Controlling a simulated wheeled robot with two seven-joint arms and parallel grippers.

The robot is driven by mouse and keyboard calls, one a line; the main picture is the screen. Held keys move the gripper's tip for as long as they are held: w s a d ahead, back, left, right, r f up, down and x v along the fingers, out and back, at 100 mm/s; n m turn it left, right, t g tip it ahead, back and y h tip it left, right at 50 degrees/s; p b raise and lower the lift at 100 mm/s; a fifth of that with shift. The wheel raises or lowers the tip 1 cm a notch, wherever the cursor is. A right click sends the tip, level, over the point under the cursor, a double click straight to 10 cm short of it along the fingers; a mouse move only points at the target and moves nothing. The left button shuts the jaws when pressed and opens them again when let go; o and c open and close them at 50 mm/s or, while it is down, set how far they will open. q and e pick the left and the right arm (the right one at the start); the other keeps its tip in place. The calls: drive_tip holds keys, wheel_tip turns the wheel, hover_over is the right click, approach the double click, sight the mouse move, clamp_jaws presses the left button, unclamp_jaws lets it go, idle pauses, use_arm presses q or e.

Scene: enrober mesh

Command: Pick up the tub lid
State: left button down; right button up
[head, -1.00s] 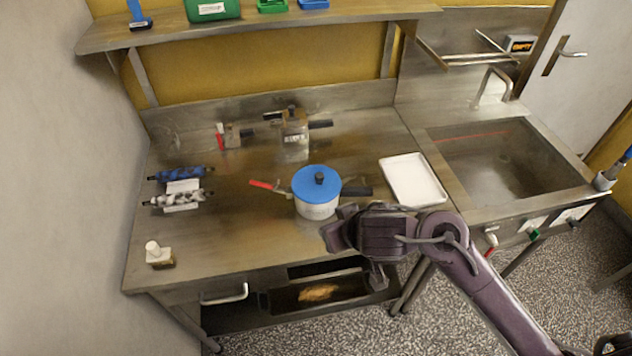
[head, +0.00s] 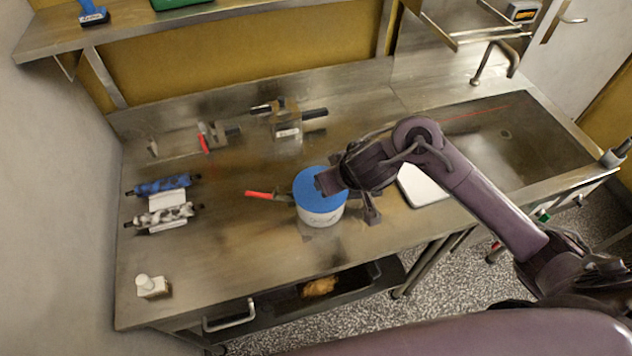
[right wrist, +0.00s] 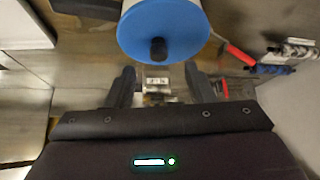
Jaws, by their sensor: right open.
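The tub lid (head: 311,183) is a round blue disc lying on a white tub (head: 320,216) on the steel table. I cannot tell whether the gripper touches the lid. My left gripper does not show.
A red-handled tool (head: 262,195) lies left of the tub. A white tray (head: 425,190) is partly hidden behind my right arm, beside the sink (head: 500,150). Blue and grey rollers (head: 162,186) and a small white-topped block (head: 151,286) are at the left. The front middle-left table is clear.

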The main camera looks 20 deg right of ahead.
drive_tip(key=b+x, duration=0.1)
drive_tip(key=x, duration=0.2)
drive_tip(key=shift+w, duration=0.15)
drive_tip(key=shift+b+x, duration=0.4)
drive_tip(key=shift+x, duration=0.8)
drive_tip(key=shift+w+f, duration=0.1)
drive_tip(key=shift+w, duration=0.3)
drive_tip(key=shift+s, duration=0.1)
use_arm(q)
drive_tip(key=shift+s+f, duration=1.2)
use_arm(e)
clamp_jaws()
